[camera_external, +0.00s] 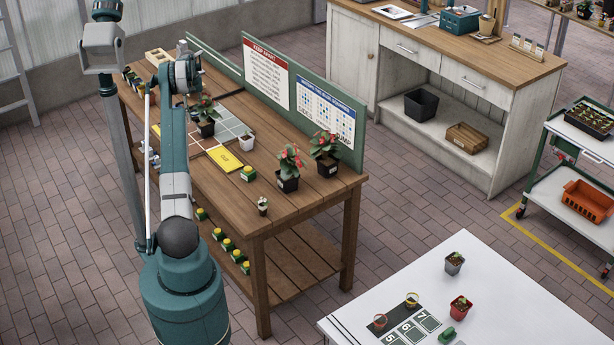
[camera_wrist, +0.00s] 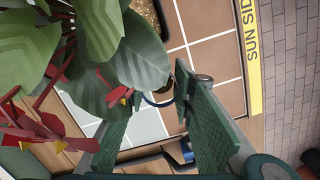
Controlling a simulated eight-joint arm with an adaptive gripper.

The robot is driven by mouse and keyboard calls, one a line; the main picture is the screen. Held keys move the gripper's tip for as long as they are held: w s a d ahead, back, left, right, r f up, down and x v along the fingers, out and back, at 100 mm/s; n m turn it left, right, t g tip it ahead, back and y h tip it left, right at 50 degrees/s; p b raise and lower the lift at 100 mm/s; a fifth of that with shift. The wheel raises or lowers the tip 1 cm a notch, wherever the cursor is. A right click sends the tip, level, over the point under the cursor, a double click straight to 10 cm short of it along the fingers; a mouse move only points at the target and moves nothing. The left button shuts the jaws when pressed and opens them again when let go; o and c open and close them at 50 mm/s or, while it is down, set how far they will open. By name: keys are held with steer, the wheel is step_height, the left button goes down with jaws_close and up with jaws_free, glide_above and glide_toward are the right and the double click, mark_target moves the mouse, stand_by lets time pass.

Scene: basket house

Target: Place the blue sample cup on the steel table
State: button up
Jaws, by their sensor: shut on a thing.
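A small cup with a dark blue rim and brown contents (camera_wrist: 158,97) shows in the wrist view, partly hidden by leaves and the fingers. My gripper (camera_wrist: 157,92) has its two green pads on either side of it and is shut on it, over the tiled board. In the external view my arm's end is at the far left part of the wooden bench; the fingers and cup cannot be made out there. The pale grey table (camera_external: 500,300), apparently the steel table, is at lower right.
A leafy red-flowered plant (camera_external: 205,127) stands close to my gripper, its leaves covering much of the wrist view. More potted plants (camera_external: 288,183) stand on the bench, before a green sign panel (camera_external: 268,75). A grey pot (camera_external: 454,263) and red pot (camera_external: 460,306) stand on the pale table.

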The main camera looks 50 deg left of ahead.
steer(key=shift+f, duration=0.1)
steer(key=shift+f, duration=1.75)
steer(key=shift+f, duration=0.15)
steer(key=o, duration=0.9)
steer(key=shift+c, duration=0.2)
step_height(320, 180, up, 12)
steer(key=a, duration=0.1)
steer(key=shift+w+a+p, duration=0.15)
steer(key=shift+w+p, duration=0.15)
